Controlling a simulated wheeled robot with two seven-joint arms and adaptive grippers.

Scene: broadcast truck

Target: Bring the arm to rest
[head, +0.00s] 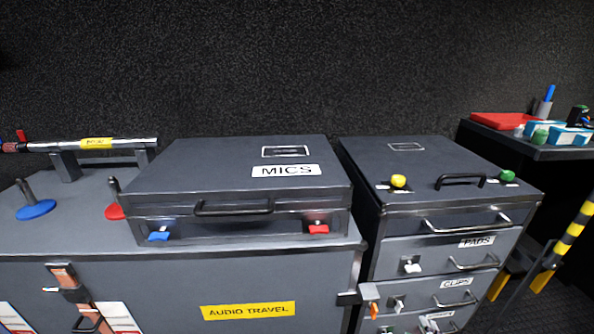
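Neither of my grippers nor my arms shows in the head view. The dark grey case labelled MICS (235,172) sits closed on top of a larger chest labelled AUDIO TRAVEL (180,290). The case has a black front handle (233,208), a blue latch (158,236) and a red latch (318,229).
A drawer cabinet (455,215) with yellow and green knobs stands right of the chest. A tube (120,143) rests on brackets at the left, near blue (36,210) and red discs. A side table (550,152) holds small items. A yellow-black striped bar (570,235) stands far right.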

